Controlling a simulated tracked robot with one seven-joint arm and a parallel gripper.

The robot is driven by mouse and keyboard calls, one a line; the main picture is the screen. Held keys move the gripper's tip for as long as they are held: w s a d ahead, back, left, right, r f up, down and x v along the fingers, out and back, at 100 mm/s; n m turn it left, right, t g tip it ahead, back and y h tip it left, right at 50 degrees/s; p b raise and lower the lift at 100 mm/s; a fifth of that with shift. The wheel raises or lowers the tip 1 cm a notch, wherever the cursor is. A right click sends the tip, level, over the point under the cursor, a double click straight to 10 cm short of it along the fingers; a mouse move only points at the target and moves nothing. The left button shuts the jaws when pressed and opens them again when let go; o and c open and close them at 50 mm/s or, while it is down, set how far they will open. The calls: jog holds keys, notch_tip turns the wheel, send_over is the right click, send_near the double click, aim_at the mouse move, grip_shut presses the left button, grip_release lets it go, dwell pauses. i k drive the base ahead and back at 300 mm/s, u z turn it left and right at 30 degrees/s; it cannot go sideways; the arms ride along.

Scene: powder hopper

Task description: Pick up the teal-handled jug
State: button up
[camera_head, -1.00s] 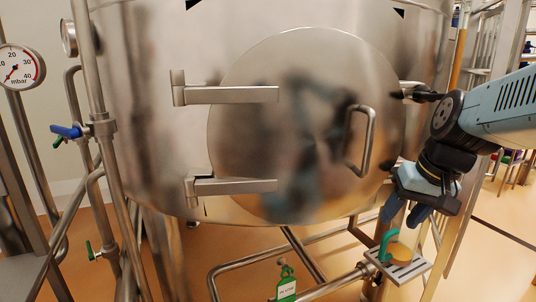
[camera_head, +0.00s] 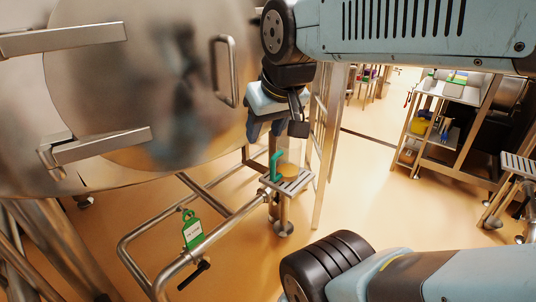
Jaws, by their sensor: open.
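The jug (camera_head: 289,171) stands on a small slatted metal stand (camera_head: 297,186) below the hopper. Its teal handle (camera_head: 274,166) is on its left side, and its body looks tan or see-through. My gripper (camera_head: 264,131) hangs above the stand, a little up and left of the jug, with its dark fingers pointing down. The fingers are open and apart from the handle. The exact gap in depth is hard to tell.
The steel hopper (camera_head: 90,95) with its round door and door handle (camera_head: 222,70) is close left of my gripper. A ladder-like frame stands just behind. Open floor lies right, before a shelf (camera_head: 440,110).

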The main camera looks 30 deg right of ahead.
aim_at(285, 163)
jog(key=u, duration=0.75)
jog(key=i, duration=0.15)
jog(key=z, duration=3.05)
jog(key=k, duration=0.6)
jog(key=u, duration=2.5)
jog(key=k, duration=0.1)
jog(key=z, duration=0.2)
